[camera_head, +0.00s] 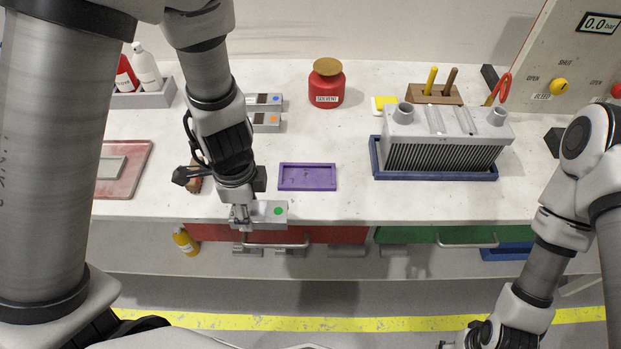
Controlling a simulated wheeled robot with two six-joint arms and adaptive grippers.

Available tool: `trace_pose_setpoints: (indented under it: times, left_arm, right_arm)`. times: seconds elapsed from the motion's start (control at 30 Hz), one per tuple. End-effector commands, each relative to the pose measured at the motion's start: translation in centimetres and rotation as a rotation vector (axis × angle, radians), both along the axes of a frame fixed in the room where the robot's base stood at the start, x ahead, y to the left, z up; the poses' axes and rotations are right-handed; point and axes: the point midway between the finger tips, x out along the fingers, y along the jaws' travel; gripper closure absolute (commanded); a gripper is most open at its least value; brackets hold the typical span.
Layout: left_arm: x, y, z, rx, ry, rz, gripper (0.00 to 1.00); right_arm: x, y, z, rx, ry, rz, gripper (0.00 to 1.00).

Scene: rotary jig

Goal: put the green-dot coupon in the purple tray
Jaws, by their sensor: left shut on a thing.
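The green-dot coupon (268,211) is a grey block with a green dot on its top, at the bench's front edge. My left gripper (241,215) points down and is shut on its left end. I cannot tell whether the coupon touches the bench. The purple tray (308,188) is shallow, looks empty, and lies just behind and right of the coupon. My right gripper (470,339) is low at the bottom edge, in front of the bench and partly cut off; its fingers are not clear.
Blue-dot (263,100) and orange-dot (264,121) blocks lie behind my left wrist. A red solvent jar (327,86) stands at the back. A finned grey block (445,143) in a blue tray (436,176) is right of the purple tray. The bench around the purple tray is clear.

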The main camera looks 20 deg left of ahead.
Motion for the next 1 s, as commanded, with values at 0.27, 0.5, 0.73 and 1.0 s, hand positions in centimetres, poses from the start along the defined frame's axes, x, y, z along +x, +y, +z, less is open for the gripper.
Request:
trace_pose_setpoints:
  times: [0.27, 0.5, 0.73, 1.0]
  left_arm:
    - [2.1, -0.4, 0.5, 0.002, 0.001, -0.001, 0.9]
    - [9.0, -2.7, 0.4, -0.001, 0.002, -0.005, 0.9]
    - [14.9, -4.6, -1.1, -0.001, 0.001, -0.004, 0.9]
    - [15.8, -4.9, -4.2, 0.0, 0.004, 0.0, 0.9]
  right_arm:
    - [0.0, 0.0, 0.6, 0.0, 0.0, 0.0, 0.45]
    - [0.0, 0.0, 6.5, 0.0, -0.001, 0.0, 0.45]
    - [0.0, 0.0, 8.2, 0.0, 0.0, 0.0, 0.45]
    - [0.0, 0.0, 9.7, 0.0, 0.0, 0.0, 0.45]
